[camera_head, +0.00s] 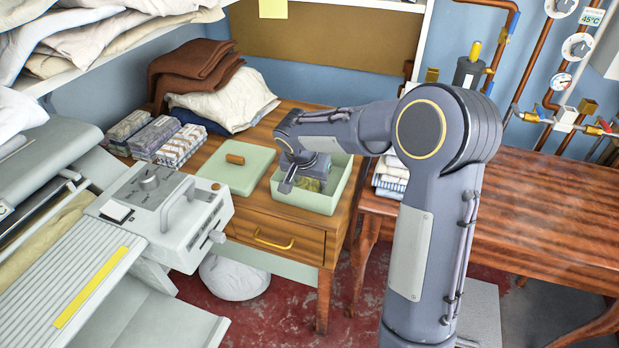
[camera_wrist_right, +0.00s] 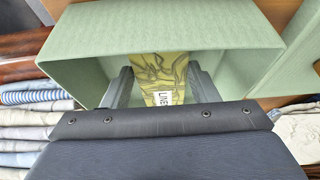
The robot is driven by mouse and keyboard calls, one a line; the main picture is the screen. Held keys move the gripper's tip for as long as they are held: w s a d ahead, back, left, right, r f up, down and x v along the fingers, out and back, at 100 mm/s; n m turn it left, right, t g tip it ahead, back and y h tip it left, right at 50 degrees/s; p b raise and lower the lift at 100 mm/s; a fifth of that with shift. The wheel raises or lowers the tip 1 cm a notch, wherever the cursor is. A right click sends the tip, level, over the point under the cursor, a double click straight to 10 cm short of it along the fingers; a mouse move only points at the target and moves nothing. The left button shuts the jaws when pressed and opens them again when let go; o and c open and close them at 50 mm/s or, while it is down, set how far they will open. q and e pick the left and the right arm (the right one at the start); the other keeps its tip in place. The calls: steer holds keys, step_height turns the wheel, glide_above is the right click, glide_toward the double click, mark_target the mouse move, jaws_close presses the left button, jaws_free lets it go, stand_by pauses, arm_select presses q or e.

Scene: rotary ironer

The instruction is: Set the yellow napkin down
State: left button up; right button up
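The yellow napkin (camera_wrist_right: 163,75), patterned and with a white "LINEN" label, is inside the pale green open box (camera_wrist_right: 70,38). In the head view a small olive-yellow part of it (camera_head: 312,185) shows inside the box (camera_head: 305,203), partly hidden by my gripper. My right gripper (camera_head: 290,182) points down into the box. In the right wrist view its two fingers (camera_wrist_right: 160,80) stand apart, one on each side of the napkin. Whether they press on it or leave small gaps is unclear. My left gripper is not in view.
The box stands on a wooden table with a drawer (camera_head: 262,237). A green lid with a wooden handle (camera_head: 240,174) lies left of it. Folded linens (camera_head: 392,176) are stacked close on its right. The ironer (camera_head: 160,205) stands at the left; several folded bundles (camera_head: 155,137) sit behind.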

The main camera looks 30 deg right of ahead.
steer(key=o, duration=0.4)
steer(key=shift+o, duration=0.2)
steer(key=shift+r+p, duration=0.2)
steer(key=shift+p, duration=0.1)
steer(key=v, duration=1.2)
steer(key=s+a+f+n+t+y, duration=0.1)
steer(key=s+a+n+y, duration=0.1)
steer(key=s, duration=0.6)
steer(key=s+a+f+n+t+y, duration=0.1)
steer(key=s+a+f+n+y, duration=0.1)
steer(key=s, duration=0.7)
steer(key=s+a+f+n+y, duration=0.1)
steer(key=s+a+n+y, duration=0.2)
steer(key=s, duration=0.6)
steer(key=shift+a+f+n+t, duration=0.4)
steer(key=shift+a+n, duration=0.15)
steer(key=shift+n, duration=0.15)
steer(key=shift+s, duration=0.1)
